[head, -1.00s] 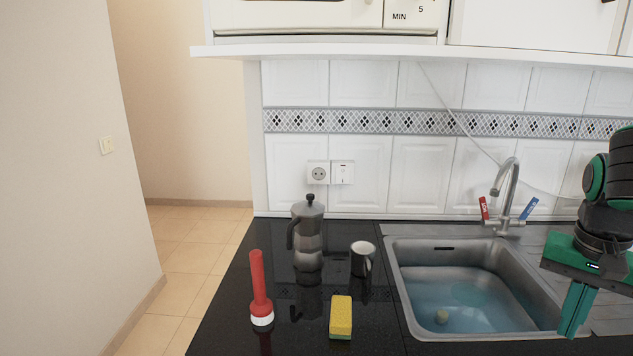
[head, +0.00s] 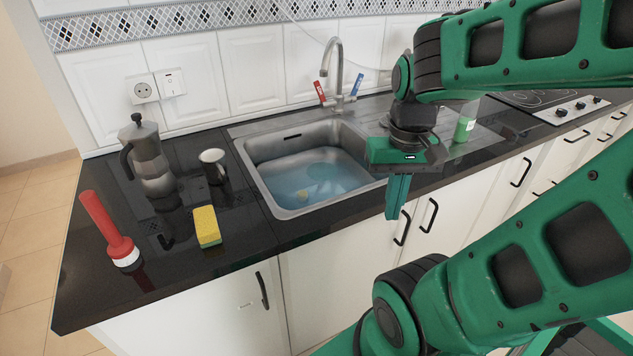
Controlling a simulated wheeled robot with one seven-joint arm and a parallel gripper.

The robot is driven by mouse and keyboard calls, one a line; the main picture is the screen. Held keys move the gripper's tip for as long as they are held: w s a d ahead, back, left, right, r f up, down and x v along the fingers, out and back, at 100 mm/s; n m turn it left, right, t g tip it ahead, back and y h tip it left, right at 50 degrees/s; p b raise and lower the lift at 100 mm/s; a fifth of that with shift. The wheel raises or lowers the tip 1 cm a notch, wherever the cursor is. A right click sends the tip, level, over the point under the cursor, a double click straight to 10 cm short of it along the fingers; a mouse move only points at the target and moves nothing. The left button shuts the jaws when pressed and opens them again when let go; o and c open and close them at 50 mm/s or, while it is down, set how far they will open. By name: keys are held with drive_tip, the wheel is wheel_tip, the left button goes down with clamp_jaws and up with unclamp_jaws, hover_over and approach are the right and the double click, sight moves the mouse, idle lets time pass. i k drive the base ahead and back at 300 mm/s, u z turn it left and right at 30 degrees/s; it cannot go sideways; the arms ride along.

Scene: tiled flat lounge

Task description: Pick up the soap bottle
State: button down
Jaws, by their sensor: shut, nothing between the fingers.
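A bottle with a green lower part (head: 465,127), which looks like the soap bottle, stands on the metal drainboard right of the sink. Its upper part is hidden behind my arm. My gripper (head: 397,213) points down, shut and empty, in front of the counter's front edge at the right side of the sink. In the picture it is left of and nearer than the bottle, and apart from it.
The sink (head: 262,188) holds water and a small yellow thing. Left of it are a yellow-green sponge (head: 207,228), a mug (head: 213,168), a moka pot (head: 150,160) and a red flashlight (head: 103,220). A tap (head: 336,70) rises behind the sink. A hob (head: 540,98) lies far right.

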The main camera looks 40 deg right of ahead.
sight(469, 113)
drive_tip(key=z, duration=1.7)
drive_tip(key=k, duration=1)
drive_tip(key=z, duration=0.6)
drive_tip(key=i, duration=1.3)
drive_tip(key=u, duration=0.05)
